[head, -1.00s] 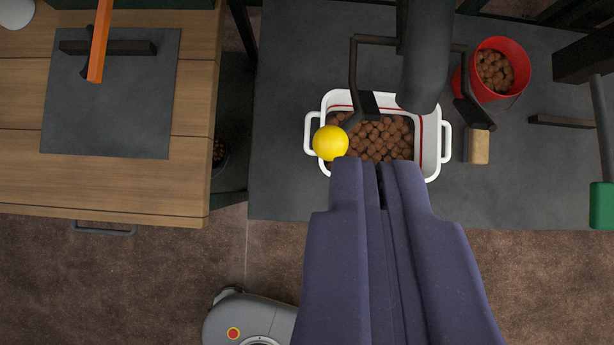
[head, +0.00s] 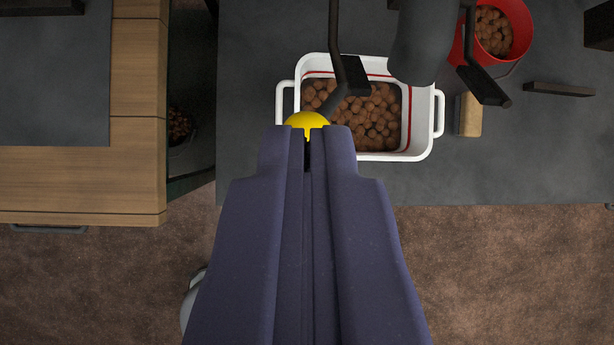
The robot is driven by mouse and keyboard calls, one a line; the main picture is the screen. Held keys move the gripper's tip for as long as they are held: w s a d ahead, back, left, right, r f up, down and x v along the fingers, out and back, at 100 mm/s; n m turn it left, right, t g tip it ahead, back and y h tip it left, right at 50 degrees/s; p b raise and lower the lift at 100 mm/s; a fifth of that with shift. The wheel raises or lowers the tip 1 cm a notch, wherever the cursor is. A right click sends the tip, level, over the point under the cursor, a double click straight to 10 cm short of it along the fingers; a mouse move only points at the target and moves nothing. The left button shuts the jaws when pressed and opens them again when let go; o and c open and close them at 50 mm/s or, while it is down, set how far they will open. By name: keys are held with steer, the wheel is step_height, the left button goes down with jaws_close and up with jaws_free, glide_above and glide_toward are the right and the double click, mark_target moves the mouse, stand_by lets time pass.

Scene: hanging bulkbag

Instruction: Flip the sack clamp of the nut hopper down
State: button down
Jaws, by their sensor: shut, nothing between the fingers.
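The yellow ball knob (head: 306,120) of the sack clamp shows just beyond my fingertips, partly hidden by them. A dark lever (head: 341,92) runs from the knob up to a bent dark bracket beside the grey spout (head: 420,45) of the hopper. The rest of the hopper is out of the picture. My gripper (head: 308,132) is shut and empty. Its tips overlap the knob in the picture; I cannot tell whether they touch it.
A white tub (head: 437,95) with red trim and brown nuts stands under the spout on the dark bench (head: 500,175). A red bucket (head: 520,15) of nuts is at upper right, near a wooden-ended block (head: 468,114). A wooden table (head: 80,180) is at left.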

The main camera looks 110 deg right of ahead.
steer(key=f, duration=0.2)
steer(key=w+f, duration=0.1)
steer(key=f, duration=0.1)
steer(key=w+f, duration=0.1)
steer(key=f, duration=0.1)
steer(key=shift+b, duration=0.4)
steer(key=shift+s+d+f, duration=0.1)
steer(key=shift+d+f, duration=0.1)
steer(key=shift+f, duration=0.5)
